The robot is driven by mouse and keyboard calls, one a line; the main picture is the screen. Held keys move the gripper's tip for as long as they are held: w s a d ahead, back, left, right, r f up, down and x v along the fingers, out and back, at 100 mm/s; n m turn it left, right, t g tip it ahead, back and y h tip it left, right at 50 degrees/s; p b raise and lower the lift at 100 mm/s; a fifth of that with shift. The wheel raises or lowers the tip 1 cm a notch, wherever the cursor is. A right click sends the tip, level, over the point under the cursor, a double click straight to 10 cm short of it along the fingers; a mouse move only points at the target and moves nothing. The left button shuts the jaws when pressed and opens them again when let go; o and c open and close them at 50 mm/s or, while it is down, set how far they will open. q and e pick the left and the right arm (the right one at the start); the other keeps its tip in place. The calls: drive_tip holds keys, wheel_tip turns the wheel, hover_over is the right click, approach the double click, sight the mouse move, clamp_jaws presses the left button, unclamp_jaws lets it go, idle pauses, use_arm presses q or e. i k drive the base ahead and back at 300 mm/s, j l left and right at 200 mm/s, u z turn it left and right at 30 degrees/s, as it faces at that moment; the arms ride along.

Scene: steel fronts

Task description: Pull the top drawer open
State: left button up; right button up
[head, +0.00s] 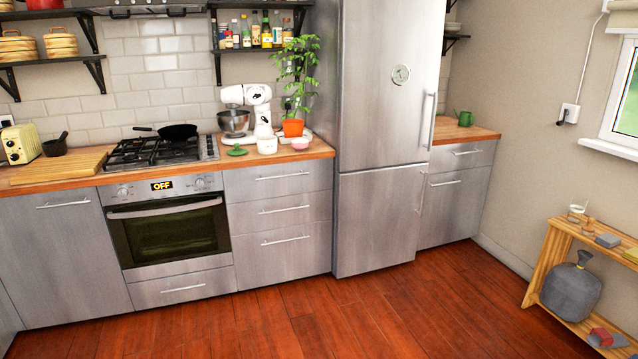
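A stack of three steel drawers stands between the oven and the fridge. Its top drawer (278,184) is shut, its front flush with the fronts below, with a slim horizontal bar handle (283,176) near its upper edge. The middle drawer (282,212) and the bottom drawer (284,251) are also shut. Another shut steel drawer front (464,155) sits under the counter right of the fridge, above a lower front (455,205). Neither of my grippers shows in the head view.
The oven (172,235) is shut, with a gas hob above it. The tall fridge (375,215) borders the stack on the right. A potted plant (293,128), a mixer and a white cup stand on the wooden counter. A wooden shelf (548,262) stands at right. The wooden floor (330,315) is clear.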

sight(261, 182)
drive_tip(key=i, duration=0.9)
drive_tip(key=i+u, duration=0.1)
drive_tip(key=i, duration=0.8)
drive_tip(key=i+l, duration=0.15)
drive_tip(key=i, duration=0.75)
drive_tip(key=i+l, duration=0.1)
drive_tip(key=i, duration=0.8)
drive_tip(key=j+u, duration=0.05)
